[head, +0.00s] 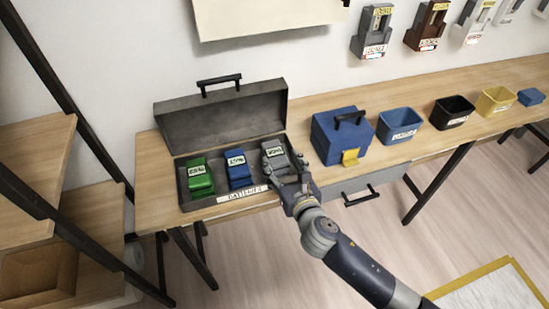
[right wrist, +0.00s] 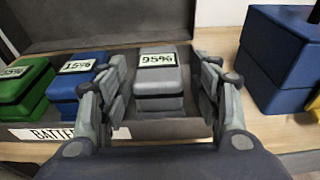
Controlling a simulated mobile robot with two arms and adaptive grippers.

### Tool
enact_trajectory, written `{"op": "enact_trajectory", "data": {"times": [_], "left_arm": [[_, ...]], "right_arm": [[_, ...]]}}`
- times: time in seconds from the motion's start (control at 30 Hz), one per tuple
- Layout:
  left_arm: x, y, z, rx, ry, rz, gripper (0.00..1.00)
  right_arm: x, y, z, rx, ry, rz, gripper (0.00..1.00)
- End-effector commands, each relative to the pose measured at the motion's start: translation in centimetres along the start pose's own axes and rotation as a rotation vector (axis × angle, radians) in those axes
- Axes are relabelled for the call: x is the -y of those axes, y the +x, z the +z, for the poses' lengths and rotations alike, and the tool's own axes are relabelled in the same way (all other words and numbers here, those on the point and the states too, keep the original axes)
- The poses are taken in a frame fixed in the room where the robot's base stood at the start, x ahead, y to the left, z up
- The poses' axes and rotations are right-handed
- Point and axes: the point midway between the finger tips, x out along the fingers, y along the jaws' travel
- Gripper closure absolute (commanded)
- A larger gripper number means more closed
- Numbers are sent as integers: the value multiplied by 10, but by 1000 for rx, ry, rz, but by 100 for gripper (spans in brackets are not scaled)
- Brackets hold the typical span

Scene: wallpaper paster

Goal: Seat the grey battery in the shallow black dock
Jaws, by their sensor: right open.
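The grey battery (head: 273,151) stands at the right end of the open battery box (head: 222,112). It also shows in the right wrist view (right wrist: 158,82) with a label that reads 95%. My right gripper (head: 287,178) is open at the box's front right. In the right wrist view its fingers (right wrist: 161,88) are spread, one to each side of the grey battery, with visible gaps. On the wall hang several docks, among them a dark grey one (head: 373,36) and a dark brownish one (head: 426,28). I cannot tell which is the shallow black dock. My left gripper is out of view.
A green battery (head: 199,178) and a blue battery (head: 238,170) stand left of the grey one. A closed blue box (head: 340,135) stands close on the right. Blue, black and yellow bins line the bench farther right. A black-framed shelf stands at left.

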Motion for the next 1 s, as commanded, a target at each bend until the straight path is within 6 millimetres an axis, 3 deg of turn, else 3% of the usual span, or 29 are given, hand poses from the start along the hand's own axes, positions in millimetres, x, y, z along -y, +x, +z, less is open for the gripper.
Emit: {"op": "enact_trajectory", "data": {"times": [0.27,0.53,0.87,0.9,1.0], "left_arm": [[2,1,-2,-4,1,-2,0],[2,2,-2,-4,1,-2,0],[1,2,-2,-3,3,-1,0],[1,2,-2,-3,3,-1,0],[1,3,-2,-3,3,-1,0]], "right_arm": [[-2,21,-1,0,3,0,42],[-3,55,-4,0,3,-1,42],[-4,63,-4,-1,3,1,42],[-4,63,-4,-1,3,1,44],[-4,63,-4,-1,3,1,67]]}}
